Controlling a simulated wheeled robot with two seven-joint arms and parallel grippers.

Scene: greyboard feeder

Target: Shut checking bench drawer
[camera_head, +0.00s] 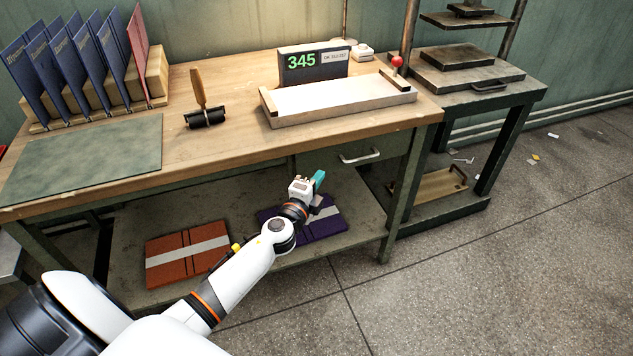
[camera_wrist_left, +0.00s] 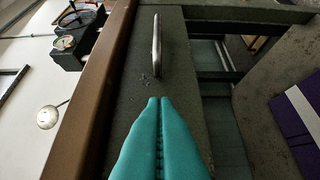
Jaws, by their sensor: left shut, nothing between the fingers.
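The checking bench (camera_head: 240,145) has a wooden top and a grey-green drawer (camera_head: 388,160) under its right part. The drawer has a pale metal bar handle (camera_head: 360,157). No drawer interior shows, and its front looks close under the bench edge; I cannot tell whether a small gap remains. My left gripper (camera_head: 319,178) is below and left of the handle, in front of the bench. In the left wrist view its teal fingers (camera_wrist_left: 158,101) are together and empty, pointing at the drawer front (camera_wrist_left: 150,85) near the handle (camera_wrist_left: 156,45), apart from it. My right gripper is out of view.
On the bench top are a display reading 345 (camera_head: 313,63), a white-bottomed tray (camera_head: 345,110), a roller (camera_head: 205,117), a green mat (camera_head: 85,160) and blue folders. An orange folder (camera_head: 187,255) and a purple one (camera_head: 325,228) lie on the lower shelf. Floor at right is mostly clear.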

